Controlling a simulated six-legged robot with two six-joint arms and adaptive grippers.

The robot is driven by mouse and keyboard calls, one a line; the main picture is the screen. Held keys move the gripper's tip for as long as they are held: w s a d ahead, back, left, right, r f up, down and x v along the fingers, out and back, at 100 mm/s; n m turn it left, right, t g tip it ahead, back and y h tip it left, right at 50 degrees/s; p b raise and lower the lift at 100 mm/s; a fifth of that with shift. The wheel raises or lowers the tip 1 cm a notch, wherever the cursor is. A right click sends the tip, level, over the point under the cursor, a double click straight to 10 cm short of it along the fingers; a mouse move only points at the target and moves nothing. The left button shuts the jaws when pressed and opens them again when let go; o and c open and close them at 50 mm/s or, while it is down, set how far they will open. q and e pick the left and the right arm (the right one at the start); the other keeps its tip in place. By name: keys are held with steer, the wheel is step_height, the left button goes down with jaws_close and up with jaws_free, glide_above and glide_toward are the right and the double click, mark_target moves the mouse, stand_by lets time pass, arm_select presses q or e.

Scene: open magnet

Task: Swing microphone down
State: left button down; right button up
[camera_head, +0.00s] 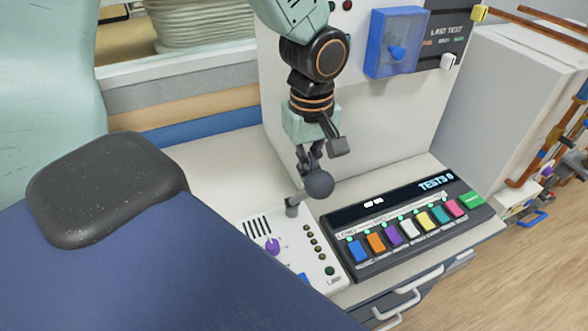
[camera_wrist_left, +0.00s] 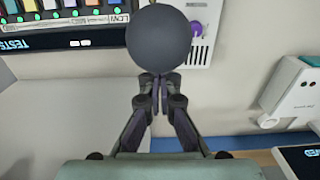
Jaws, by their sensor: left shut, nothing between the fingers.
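The microphone (camera_head: 320,184) shows as a dark grey ball beside a short grey post on the white intercom panel (camera_head: 258,228). In the left wrist view the microphone ball (camera_wrist_left: 158,38) is large, straight beyond the fingertips. My left gripper (camera_head: 309,160) points down at the ball with its fingers together and nothing between them. The left gripper (camera_wrist_left: 158,88) also shows closed in the left wrist view, its tips at the ball's near edge. I cannot tell whether they touch it. My right gripper is not in view.
A black console with coloured buttons (camera_head: 405,236) lies right of the microphone. A blue clear-covered box (camera_head: 396,42) is on the white upright panel behind. A dark blue padded bed with a black headrest (camera_head: 105,188) fills the left. Drawer handles (camera_head: 398,305) stick out in front.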

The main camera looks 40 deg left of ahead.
mark_target(316, 195)
arm_select(q)
steer(key=shift+s+d+f, duration=0.25)
steer(key=shift+d+f, duration=0.15)
steer(key=shift+d, duration=0.1)
steer(key=shift+s+d+f, duration=0.25)
steer(key=shift+d+f, duration=0.1)
steer(key=shift+d, duration=0.1)
steer(key=shift+d+f, duration=0.1)
steer(key=shift+s+d+f, duration=0.3)
steer(key=shift+d+f, duration=0.25)
steer(key=shift+f, duration=0.2)
steer(key=shift+w+a, duration=0.3)
steer(key=shift+a, duration=0.3)
steer(key=shift+w+a, duration=0.25)
steer(key=shift+a, duration=0.3)
steer(key=shift+r, duration=0.15)
step_height(316, 195, up, 10)
steer(key=p, duration=0.9)
steer(key=shift+p, duration=0.3)
